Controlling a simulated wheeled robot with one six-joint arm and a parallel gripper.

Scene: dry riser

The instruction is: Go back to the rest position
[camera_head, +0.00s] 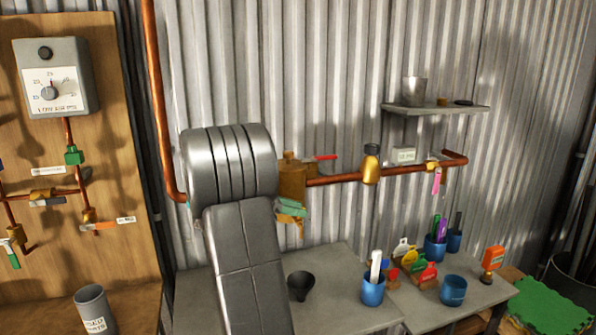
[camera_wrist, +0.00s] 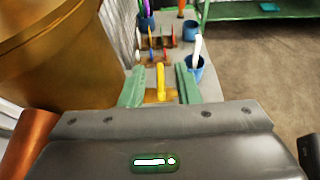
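My gripper (camera_head: 291,209) is close to the metal wall, below and beside a large brass fitting (camera_head: 292,177) on the copper pipe. In the wrist view, its two green fingers (camera_wrist: 160,78) stand apart. The large brass fitting also fills the upper left of the wrist view (camera_wrist: 45,45).
A grey bench (camera_head: 335,255) below holds a dark cup (camera_head: 301,286), blue cups (camera_head: 373,289) and racks with coloured handles. The copper pipe (camera_head: 335,179) and a shelf (camera_head: 435,109) stick out along the wall. A wooden board (camera_head: 100,170) with a gauge stands left. Floor shows at right in the wrist view.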

